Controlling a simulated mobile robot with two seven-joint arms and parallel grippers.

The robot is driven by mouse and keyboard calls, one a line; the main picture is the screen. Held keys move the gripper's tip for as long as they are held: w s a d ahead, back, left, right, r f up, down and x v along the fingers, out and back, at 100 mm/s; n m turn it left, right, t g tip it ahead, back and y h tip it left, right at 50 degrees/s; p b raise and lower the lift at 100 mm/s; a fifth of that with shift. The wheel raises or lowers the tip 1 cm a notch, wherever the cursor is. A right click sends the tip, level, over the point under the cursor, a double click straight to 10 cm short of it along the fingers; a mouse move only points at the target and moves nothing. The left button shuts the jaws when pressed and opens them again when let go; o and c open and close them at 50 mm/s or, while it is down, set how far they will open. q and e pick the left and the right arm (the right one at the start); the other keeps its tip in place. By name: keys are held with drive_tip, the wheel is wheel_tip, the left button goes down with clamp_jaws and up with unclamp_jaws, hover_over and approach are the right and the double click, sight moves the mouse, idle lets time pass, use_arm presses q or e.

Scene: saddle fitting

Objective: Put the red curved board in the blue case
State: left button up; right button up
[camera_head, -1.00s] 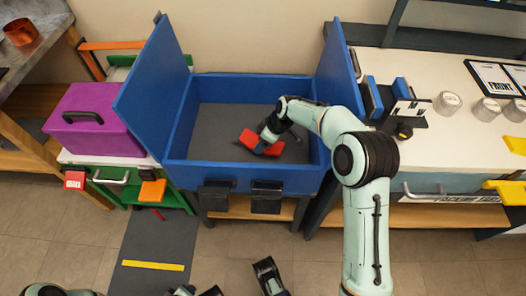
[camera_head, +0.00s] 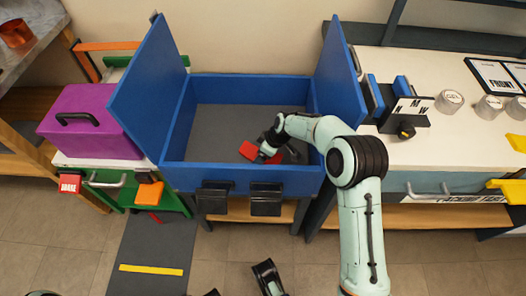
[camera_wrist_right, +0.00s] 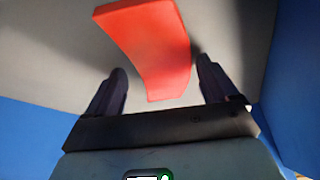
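The blue case (camera_head: 238,179) stands open in the head view, with a grey floor inside. The red curved board (camera_head: 249,150) is inside it, over the front right part of the floor, partly hidden by my right gripper (camera_head: 268,152). In the right wrist view the board (camera_wrist_right: 150,45) shows ahead of the fingers, its near end between them. That right gripper (camera_wrist_right: 162,85) is open, with visible gaps to the board on both sides. Dark parts at the bottom edge of the head view may belong to my left gripper; its fingers cannot be made out.
The case's raised blue flaps (camera_head: 150,85) stand at left and right. A purple box (camera_head: 90,120) with a black handle is to the left. The white counter (camera_head: 470,140) at right holds several silver round tins and a black-and-blue fixture (camera_head: 403,108). Much of the case floor is clear.

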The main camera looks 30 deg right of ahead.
drive_tip(key=shift+o, duration=0.5)
drive_tip(key=shift+r, duration=0.15)
drive_tip(key=p+v, duration=0.1)
drive_tip(key=v, duration=0.3)
drive_tip(key=shift+r, duration=0.3)
use_arm(q)
drive_tip(key=shift+h, duration=0.3)
drive_tip(key=r, duration=0.1)
drive_tip(key=d+r+p, duration=0.1)
drive_tip(key=r, duration=0.2)
drive_tip(key=shift+s+d+p, duration=0.2)
drive_tip(key=shift+d+p, duration=0.15)
drive_tip(key=shift+p, duration=0.05)
use_arm(e)
drive_tip(key=v, duration=0.7)
drive_tip(key=shift+r, duration=0.15)
drive_tip(key=shift+s+r, duration=0.1)
drive_tip(key=shift+s, duration=0.05)
